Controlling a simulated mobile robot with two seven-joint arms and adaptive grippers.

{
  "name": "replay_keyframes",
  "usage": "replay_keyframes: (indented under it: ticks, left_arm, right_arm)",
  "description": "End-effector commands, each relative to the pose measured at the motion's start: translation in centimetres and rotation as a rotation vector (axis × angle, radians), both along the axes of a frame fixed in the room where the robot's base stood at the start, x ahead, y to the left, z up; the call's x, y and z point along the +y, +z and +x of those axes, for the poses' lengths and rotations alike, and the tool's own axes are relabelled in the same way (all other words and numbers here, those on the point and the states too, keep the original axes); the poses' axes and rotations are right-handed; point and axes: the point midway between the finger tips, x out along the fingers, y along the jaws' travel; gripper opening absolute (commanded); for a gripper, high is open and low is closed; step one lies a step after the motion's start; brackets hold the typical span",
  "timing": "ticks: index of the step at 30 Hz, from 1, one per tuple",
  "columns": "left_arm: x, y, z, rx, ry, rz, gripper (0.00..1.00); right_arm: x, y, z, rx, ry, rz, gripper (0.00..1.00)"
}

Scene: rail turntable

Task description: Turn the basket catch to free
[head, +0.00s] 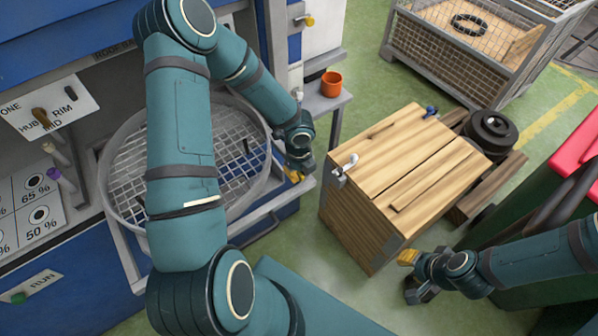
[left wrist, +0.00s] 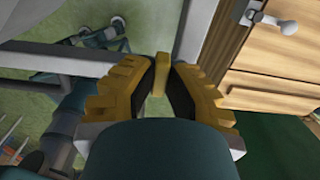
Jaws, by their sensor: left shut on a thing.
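The round wire-mesh basket (head: 130,190) sits in the blue machine, partly hidden behind my left arm. My left gripper (head: 294,176) is at the basket's right side, by the grey frame edge. In the left wrist view, my left gripper (left wrist: 161,82) has its yellow fingers closed on a narrow yellow tab (left wrist: 161,72). The tab looks like the basket catch's handle; its base is hidden, so I cannot tell its setting. My right gripper (head: 408,274) is in front of the wooden crate, its fingers apart and empty.
The wooden crate (head: 400,180) with a white-handled latch (head: 347,163) stands right of my left gripper. An orange cup (head: 331,84) is on a small grey shelf. A wire cage (head: 470,50) is behind, and a green bin with a red lid (head: 578,145) at right.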

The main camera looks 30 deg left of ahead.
Motion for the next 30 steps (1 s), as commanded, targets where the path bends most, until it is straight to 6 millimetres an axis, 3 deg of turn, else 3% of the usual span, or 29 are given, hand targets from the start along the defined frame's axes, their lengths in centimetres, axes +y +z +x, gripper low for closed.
replay_keyframes:
  ticks: [11,30]
  left_arm:
    - [0.0,-0.2,0.0,0.000,0.093,0.001,0.00]
    - [0.0,-0.4,-0.1,0.001,0.661,-0.001,0.00]
  right_arm:
    - [0.0,-1.2,0.0,0.000,0.000,-0.002,0.29]
    - [0.3,-6.4,-0.6,0.017,0.012,-0.004,0.29]
